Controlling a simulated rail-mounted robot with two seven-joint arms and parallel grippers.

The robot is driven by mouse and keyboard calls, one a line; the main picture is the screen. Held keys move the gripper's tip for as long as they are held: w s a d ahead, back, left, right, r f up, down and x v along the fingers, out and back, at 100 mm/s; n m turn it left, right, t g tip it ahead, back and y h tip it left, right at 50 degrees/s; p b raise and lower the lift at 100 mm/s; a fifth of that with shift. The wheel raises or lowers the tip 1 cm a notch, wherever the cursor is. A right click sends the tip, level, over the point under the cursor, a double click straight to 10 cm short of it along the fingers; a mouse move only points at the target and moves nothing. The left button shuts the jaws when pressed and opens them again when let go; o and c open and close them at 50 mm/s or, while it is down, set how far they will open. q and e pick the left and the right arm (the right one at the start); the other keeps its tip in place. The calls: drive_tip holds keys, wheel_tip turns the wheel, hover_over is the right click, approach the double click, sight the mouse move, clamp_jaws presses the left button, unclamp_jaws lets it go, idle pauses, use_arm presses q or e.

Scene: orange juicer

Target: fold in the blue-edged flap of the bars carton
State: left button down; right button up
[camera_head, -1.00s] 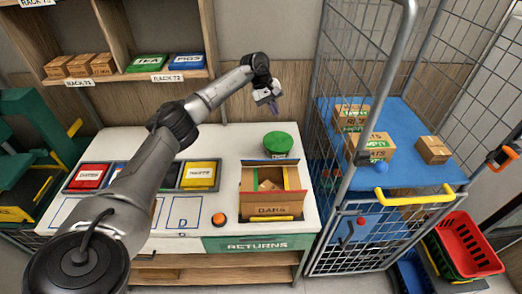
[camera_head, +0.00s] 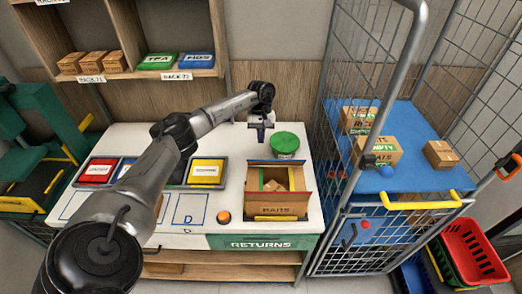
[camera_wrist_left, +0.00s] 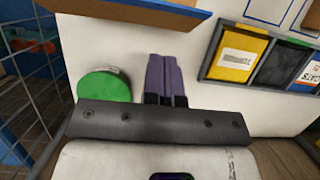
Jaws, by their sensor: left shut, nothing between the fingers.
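The bars carton (camera_head: 277,209) stands open on the white table with its flaps up and outward and small brown contents inside. Its blue-edged flap (camera_wrist_left: 160,10) shows at the top of the left wrist view, cut off by the frame. In the head view that flap appears to be the back one (camera_head: 280,164), though its blue edge is hard to make out there. My left gripper (camera_head: 262,137) is above the table behind the carton, apart from the flap. Its purple fingers (camera_wrist_left: 166,60) are together and empty in the left wrist view. My right gripper is not in view.
A green round-topped container (camera_head: 286,143) stands close beside my left gripper, behind the carton. An orange button (camera_head: 223,217) is left of the carton. Trays with red and yellow items (camera_head: 207,172) lie further left. A wire cage (camera_head: 333,150) stands at the right.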

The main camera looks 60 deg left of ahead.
sight(261, 162)
use_arm(q)
drive_tip(key=shift+s+d+f+p, duration=0.3)
drive_tip(key=shift+d+f, duration=0.25)
drive_tip(key=shift+d, duration=0.1)
drive_tip(key=shift+s+d+f+p, duration=0.3)
drive_tip(key=shift+d+f, duration=0.2)
drive_tip(key=shift+d, duration=0.1)
drive_tip(key=shift+s+d+f+p, duration=0.3)
drive_tip(key=shift+d+f, duration=0.25)
drive_tip(key=shift+d, duration=0.1)
